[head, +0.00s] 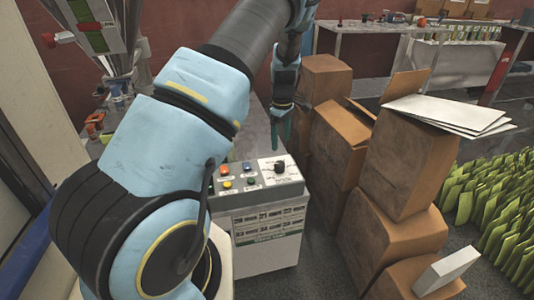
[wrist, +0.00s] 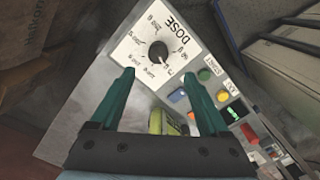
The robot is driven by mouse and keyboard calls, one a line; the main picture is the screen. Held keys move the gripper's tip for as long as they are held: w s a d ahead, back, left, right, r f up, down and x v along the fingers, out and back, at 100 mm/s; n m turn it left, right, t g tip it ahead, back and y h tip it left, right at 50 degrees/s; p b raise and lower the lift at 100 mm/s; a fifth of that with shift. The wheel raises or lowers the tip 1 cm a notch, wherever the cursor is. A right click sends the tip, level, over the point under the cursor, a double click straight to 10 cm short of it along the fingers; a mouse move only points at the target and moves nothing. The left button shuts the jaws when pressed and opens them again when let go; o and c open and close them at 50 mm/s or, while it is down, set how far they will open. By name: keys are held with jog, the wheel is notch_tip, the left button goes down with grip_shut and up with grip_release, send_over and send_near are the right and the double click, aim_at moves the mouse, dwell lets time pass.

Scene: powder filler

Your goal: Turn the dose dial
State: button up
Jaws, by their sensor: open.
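The dose dial is a black round knob (wrist: 158,52) on a white plate (wrist: 135,45) marked DOSE, with a printed scale around it. In the head view the knob (head: 280,166) sits at the right end of the control panel. My gripper (wrist: 155,72) is open, with its two green fingers apart. In the wrist view the knob shows beyond and between the fingertips, with nothing held. In the head view my gripper (head: 280,145) points down just above the dial; its tips appear close to the knob, but I cannot tell the exact gap.
Coloured buttons (head: 227,184) lie left of the dial on the same panel. Stacked cardboard boxes (head: 332,135) stand close to the right of my gripper. White sheets (head: 450,113) lie on one box. Green packets (head: 495,200) stand at far right.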

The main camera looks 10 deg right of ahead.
aim_at(280, 164)
jog(key=f+p, duration=0.2)
jog(key=f, duration=0.9)
jog(key=shift+w+p, duration=0.2)
jog(key=shift+p, duration=0.2)
jog(key=shift+c, duration=0.4)
grip_shut()
